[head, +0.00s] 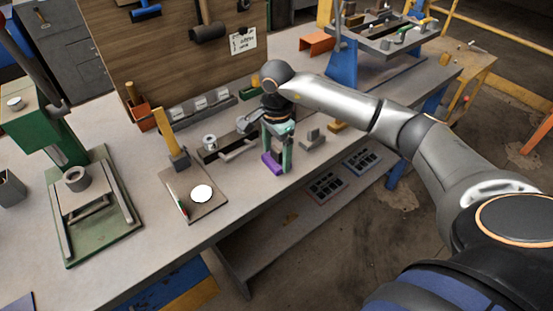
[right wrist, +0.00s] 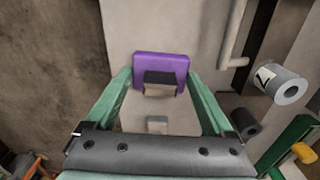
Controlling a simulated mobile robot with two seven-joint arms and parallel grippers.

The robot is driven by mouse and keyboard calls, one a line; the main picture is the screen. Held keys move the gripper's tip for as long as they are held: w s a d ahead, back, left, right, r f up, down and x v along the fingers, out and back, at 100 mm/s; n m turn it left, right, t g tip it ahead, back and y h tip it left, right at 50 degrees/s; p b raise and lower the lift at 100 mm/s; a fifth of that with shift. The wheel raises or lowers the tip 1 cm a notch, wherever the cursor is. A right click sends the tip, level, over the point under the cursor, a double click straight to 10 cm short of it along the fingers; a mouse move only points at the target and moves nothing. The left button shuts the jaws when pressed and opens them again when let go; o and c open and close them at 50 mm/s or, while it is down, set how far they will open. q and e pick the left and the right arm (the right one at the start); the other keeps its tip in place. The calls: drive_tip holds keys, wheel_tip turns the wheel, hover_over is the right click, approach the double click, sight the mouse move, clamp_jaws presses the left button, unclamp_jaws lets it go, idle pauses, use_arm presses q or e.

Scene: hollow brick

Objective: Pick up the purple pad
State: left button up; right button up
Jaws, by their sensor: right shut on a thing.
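The purple pad (head: 272,164) is near the front edge of the workbench (head: 240,190) in the head view. My right gripper (head: 278,160) points down, with its green fingers either side of the pad, and is shut on it. In the right wrist view the purple pad (right wrist: 160,62) lies between the tips of the green fingers, with a small dark-topped block shape (right wrist: 160,80) in front of it. I cannot tell if the pad touches the bench top. My left gripper is not in view.
A board (head: 210,212) with a white disc lies to the left, with a yellow-handled tool (head: 170,138) behind it. A grey stepped block (head: 312,138) stands close right of the gripper. A green press (head: 105,225) stands far left.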

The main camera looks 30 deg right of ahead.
drive_tip(key=c, duration=0.4)
drive_tip(key=shift+r, duration=0.1)
drive_tip(key=shift+w+r, duration=0.1)
drive_tip(key=shift+r, duration=0.4)
drive_tip(key=w+a+r+b, duration=0.2)
drive_tip(key=a+r, duration=1)
drive_tip(key=a, duration=0.1)
drive_tip(key=shift+w+a, duration=0.2)
drive_tip(key=shift+a, duration=0.2)
